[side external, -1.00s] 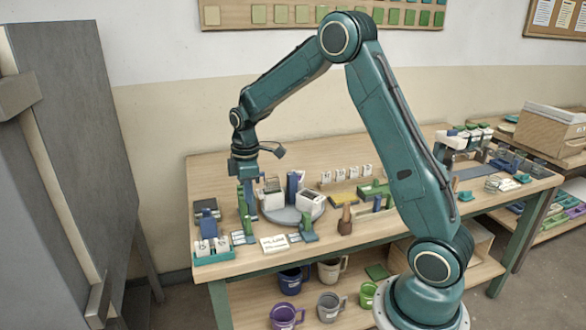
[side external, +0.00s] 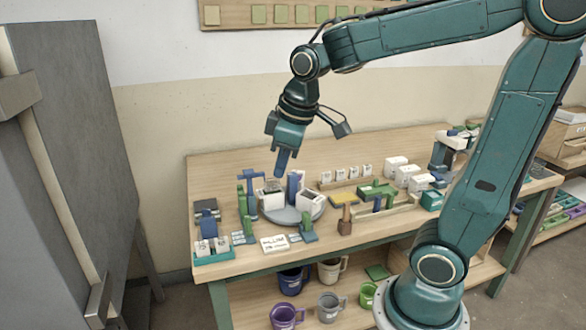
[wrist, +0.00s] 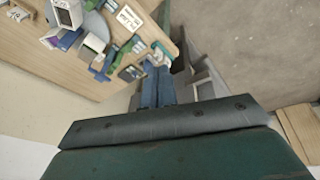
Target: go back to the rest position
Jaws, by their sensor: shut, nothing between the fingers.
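My gripper (side external: 283,160) is raised above the wooden workbench (side external: 340,172), over the back of the round grey turntable (side external: 290,215). Its blue fingers point down and slightly left, and they are shut with nothing held. In the wrist view the closed fingers (wrist: 156,88) show in the middle, with the bench top (wrist: 60,60) tilted at the upper left. The turntable carries white box-like containers (side external: 272,198) and a blue upright piece (side external: 294,184). The gripper appears clear of everything on the bench.
Green and blue stands (side external: 243,198) are left of the turntable. A brown wooden-handled tool (side external: 345,219) and white blocks (side external: 396,167) are to its right. Mugs (side external: 286,316) stand on the lower shelf. A tall grey cabinet (side external: 75,140) is at the left. The air above the bench is free.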

